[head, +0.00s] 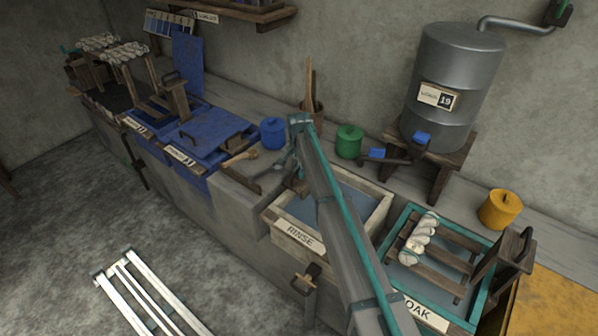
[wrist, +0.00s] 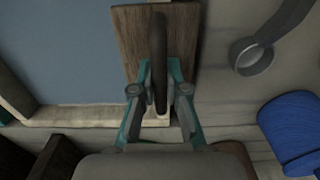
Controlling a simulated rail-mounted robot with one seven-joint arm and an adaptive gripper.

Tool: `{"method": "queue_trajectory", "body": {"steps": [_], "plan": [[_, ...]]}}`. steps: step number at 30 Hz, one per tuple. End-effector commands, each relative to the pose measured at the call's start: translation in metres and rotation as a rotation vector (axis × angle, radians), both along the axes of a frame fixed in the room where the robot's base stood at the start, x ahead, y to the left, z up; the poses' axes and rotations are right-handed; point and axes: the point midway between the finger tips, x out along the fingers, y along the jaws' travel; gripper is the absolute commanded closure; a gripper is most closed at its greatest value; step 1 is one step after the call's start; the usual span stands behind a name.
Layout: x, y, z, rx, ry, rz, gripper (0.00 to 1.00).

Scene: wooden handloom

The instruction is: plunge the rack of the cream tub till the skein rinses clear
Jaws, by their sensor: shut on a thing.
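The cream tub (head: 290,236), labelled RINSE, holds grey-blue water and stands at the middle of the bench. Its pale rim also shows in the wrist view (wrist: 75,116). My gripper (wrist: 160,88) is shut on a dark upright bar (wrist: 158,45) in front of a brown wooden board (wrist: 183,35) at the tub's edge; this looks like the rack's handle. In the head view my gripper (head: 293,168) is at the tub's far left corner, and my arm hides part of the tub. I see no skein in the visible water.
A teal SOAK tub (head: 404,223) at the right has a rack with a cream skein (head: 419,238). Blue lidded vats stand left. A blue pot (head: 272,133), green pot (head: 349,141) and yellow pot (head: 500,209) line the back ledge near a metal tank (head: 455,80).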

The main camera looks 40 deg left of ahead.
Motion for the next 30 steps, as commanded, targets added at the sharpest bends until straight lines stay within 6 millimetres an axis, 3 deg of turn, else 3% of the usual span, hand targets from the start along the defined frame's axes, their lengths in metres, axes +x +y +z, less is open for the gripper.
{"method": "queue_trajectory", "body": {"steps": [10, 30], "plan": [[-0.002, -0.002, 0.001, -0.006, 0.006, 0.0, 1.0], [-0.001, -0.001, 0.065, -0.001, 0.001, 0.0, 1.0]]}}
